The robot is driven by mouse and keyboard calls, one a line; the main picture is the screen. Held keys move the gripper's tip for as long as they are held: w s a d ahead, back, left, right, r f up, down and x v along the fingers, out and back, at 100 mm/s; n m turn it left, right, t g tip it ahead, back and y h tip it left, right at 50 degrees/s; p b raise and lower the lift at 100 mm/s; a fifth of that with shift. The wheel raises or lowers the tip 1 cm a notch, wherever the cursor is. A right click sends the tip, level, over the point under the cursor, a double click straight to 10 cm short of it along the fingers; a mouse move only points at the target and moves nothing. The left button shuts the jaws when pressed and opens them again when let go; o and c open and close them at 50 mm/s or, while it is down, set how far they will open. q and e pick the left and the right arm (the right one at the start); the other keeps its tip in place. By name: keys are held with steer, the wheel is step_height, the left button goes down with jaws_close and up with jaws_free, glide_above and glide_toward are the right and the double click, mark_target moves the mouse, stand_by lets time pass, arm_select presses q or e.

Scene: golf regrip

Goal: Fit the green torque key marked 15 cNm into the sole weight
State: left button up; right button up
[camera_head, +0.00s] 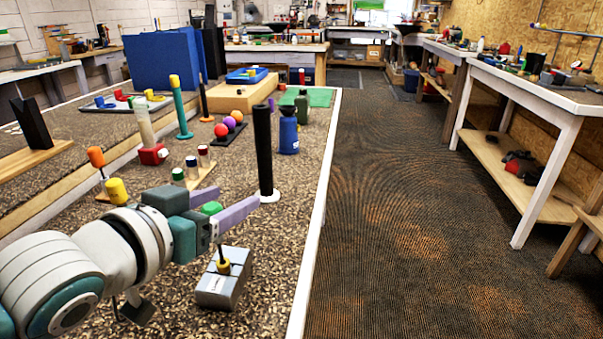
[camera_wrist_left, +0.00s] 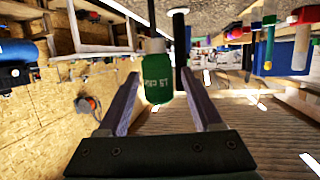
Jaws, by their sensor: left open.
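The green torque key (camera_head: 211,208) stands upright between the fingers of my left gripper (camera_head: 237,197). In the left wrist view, which is upside down, its green handle (camera_wrist_left: 157,80) carries white lettering and sits in the gap between the open fingers (camera_wrist_left: 165,85), apart from both. A thin dark shaft runs down from it toward a small yellow piece (camera_head: 223,268) on top of a grey block (camera_head: 222,288). I cannot tell how deep the tip sits, nor make out the sole weight for sure. My right gripper is not in view.
A tall black cylinder (camera_head: 264,150) on a white base stands just beyond my left gripper. A blue bottle (camera_head: 288,132), a small wooden rack (camera_head: 192,174) and coloured balls (camera_head: 229,124) stand farther back. The tabletop right of the grey block is clear to its white edge.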

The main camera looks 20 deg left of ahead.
arm_select(q)
steer(key=p+v, duration=0.1)
steer(key=v, duration=0.8)
steer(key=shift+s, duration=0.25)
steer(key=shift+r, duration=0.15)
